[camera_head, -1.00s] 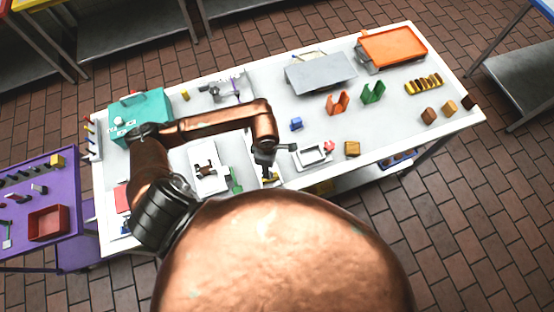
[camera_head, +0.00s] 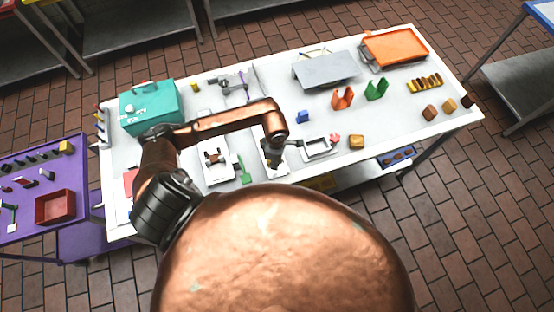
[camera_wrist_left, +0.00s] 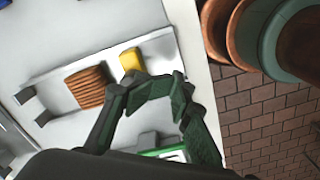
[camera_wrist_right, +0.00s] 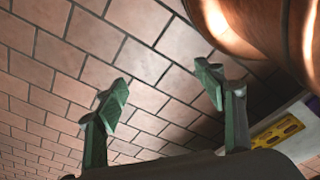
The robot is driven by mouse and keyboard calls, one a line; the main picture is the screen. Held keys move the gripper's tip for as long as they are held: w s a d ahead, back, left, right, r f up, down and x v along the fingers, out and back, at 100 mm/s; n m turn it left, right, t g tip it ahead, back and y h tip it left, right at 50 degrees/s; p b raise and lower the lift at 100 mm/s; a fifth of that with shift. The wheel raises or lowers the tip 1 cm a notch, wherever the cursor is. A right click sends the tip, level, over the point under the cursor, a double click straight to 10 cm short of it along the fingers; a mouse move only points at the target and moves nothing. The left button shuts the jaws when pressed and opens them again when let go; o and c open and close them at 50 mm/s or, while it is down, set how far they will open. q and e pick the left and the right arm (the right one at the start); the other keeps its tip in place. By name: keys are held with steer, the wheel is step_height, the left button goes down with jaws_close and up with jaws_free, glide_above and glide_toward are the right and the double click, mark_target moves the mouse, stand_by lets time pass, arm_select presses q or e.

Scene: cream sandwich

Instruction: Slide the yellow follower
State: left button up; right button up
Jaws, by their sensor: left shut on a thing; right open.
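The yellow follower (camera_wrist_left: 130,61) is a small yellow block in a long pale channel (camera_wrist_left: 160,44), shown in the left wrist view. A brown ribbed stack (camera_wrist_left: 87,87) lies in the same channel, a short gap from the follower. My left gripper (camera_wrist_left: 163,88) is shut at the follower, its dark green fingers covering the follower's near end, so the exact contact is hidden. In the head view my left gripper (camera_head: 276,158) is low over the channel near the table's front edge. My right gripper (camera_wrist_right: 165,82) is open and empty, above the brick floor.
On the white table are a teal box (camera_head: 150,107) at left, a white tray (camera_head: 319,147), a blue block (camera_head: 303,116), a grey slab (camera_head: 325,70) and an orange tray (camera_head: 396,46). A purple table (camera_head: 20,233) stands at left.

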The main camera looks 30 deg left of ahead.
arm_select(q)
steer(key=shift+w, duration=0.1)
jaws_close()
steer(key=shift+w+f, duration=0.1)
steer(key=shift+w, duration=0.2)
arm_select(e)
steer(key=s+g, duration=0.1)
steer(key=s, duration=0.8)
arm_select(q)
steer(key=shift+s, duration=0.4)
steer(key=shift+w, duration=0.25)
jaws_free()
steer(key=shift+o, duration=1)
steer(key=o, duration=0.5)
steer(key=shift+c, duration=0.2)
steer(key=shift+o, duration=0.3)
steer(key=shift+r, duration=0.2)
step_height(320, 180, up, 12)
arm_select(e)
steer(key=w, duration=0.4)
steer(key=shift+w+d+f, duration=0.15)
arm_select(q)
steer(key=shift+f, duration=0.15)
